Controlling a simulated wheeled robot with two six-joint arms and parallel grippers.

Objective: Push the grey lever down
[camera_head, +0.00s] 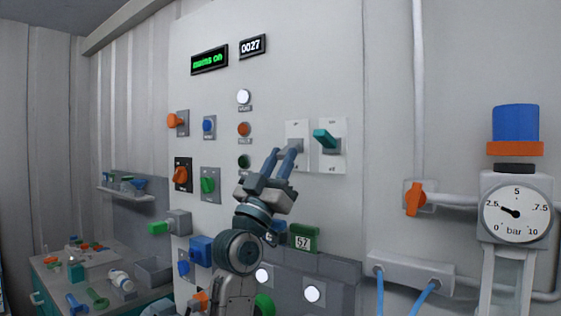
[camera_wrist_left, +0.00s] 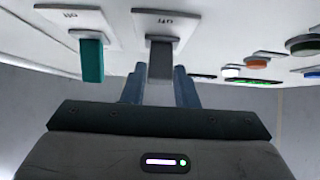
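The grey lever (camera_head: 296,146) stands out from a white plate on the tall panel, left of a similar teal lever (camera_head: 325,139). My left gripper (camera_head: 282,156) reaches up to the grey lever from below. In the left wrist view the grey lever (camera_wrist_left: 160,60) lies between the two blue fingers (camera_wrist_left: 160,88), with no clear gap on either side, so they look shut on it. The teal lever (camera_wrist_left: 92,60) is beside it, clear of the fingers. The fingers hide part of the grey lever in the head view. My right gripper is not in view.
Buttons and knobs, such as an orange knob (camera_head: 181,176) and a green knob (camera_head: 208,184), sit left of the levers. A pressure gauge (camera_head: 517,212) and an orange valve handle (camera_head: 415,198) are at the right. A cluttered bench (camera_head: 50,268) stands at the lower left.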

